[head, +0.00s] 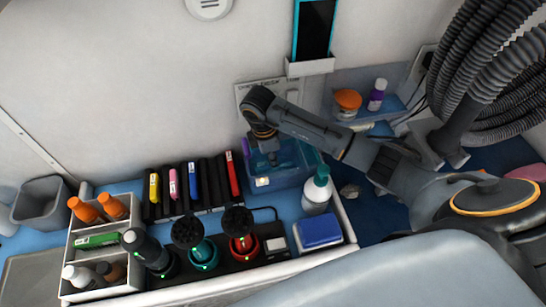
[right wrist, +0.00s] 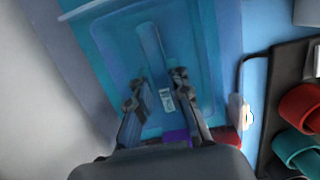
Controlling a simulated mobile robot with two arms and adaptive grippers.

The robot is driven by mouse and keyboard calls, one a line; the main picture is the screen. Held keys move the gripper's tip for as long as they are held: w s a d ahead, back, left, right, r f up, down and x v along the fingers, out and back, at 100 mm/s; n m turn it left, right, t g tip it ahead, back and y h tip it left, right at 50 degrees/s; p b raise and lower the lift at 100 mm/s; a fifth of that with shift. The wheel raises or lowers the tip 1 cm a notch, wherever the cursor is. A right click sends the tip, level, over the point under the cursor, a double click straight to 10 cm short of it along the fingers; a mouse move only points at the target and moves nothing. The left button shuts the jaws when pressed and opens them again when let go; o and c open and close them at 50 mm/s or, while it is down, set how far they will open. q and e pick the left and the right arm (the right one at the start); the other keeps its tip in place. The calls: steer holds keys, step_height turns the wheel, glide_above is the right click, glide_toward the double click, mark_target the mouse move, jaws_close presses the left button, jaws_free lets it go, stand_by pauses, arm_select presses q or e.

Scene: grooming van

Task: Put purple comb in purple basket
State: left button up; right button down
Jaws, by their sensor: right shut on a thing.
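My right gripper (head: 266,157) reaches down over a translucent blue tub (head: 290,165) at the back of the counter. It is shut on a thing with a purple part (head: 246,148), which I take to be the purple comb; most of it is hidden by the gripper. In the right wrist view, the purple part (right wrist: 177,137) shows between the fingers near the palm, with the blue tub (right wrist: 205,50) below. A long pale blue shape (right wrist: 150,42) lies inside the tub. I see no basket that is clearly purple. My left gripper is not in view.
Black pieces with yellow, pink, blue and red labels (head: 233,175) stand in a rack left of the tub. A pump bottle (head: 318,190) stands close to its right. A white caddy (head: 100,240) with bottles is at the left.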

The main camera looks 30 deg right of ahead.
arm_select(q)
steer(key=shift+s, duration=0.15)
arm_select(e)
steer(key=shift+f, duration=0.1)
steer(key=c, duration=1.3)
jaws_free()
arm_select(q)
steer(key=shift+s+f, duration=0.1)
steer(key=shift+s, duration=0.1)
arm_select(e)
steer(key=shift+o, duration=0.2)
